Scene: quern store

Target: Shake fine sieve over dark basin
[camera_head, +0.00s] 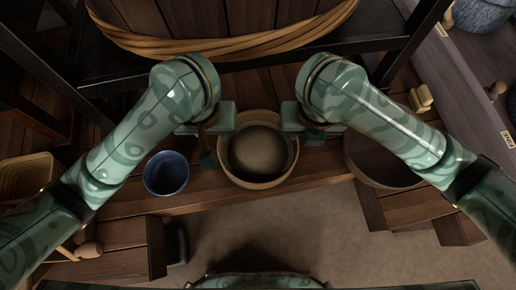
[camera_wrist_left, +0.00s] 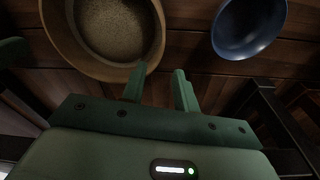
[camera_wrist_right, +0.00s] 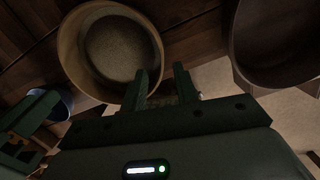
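A round wooden-rimmed vessel (camera_head: 294,160), apparently the fine sieve, sits on the plank bench with pale grainy material inside. It also shows in the left wrist view (camera_wrist_left: 52,40) and right wrist view (camera_wrist_right: 68,50). My left gripper (camera_head: 214,136) is at its left side, fingers apart, one fingertip overlapping the rim. My right gripper (camera_head: 304,128) is at its right side, fingers apart, one fingertip overlapping the rim. I cannot tell whether either touches it. A dark brown round basin (camera_head: 372,162) stands to the right, partly hidden by my right arm.
A blue bowl (camera_head: 166,173) stands left of the sieve. A wooden tub with a rope-like band (camera_head: 225,46) is behind. A wicker basket (camera_head: 25,178) and a wooden mallet-like tool (camera_head: 88,249) lie far left. Bare floor (camera_head: 290,220) lies in front of the bench.

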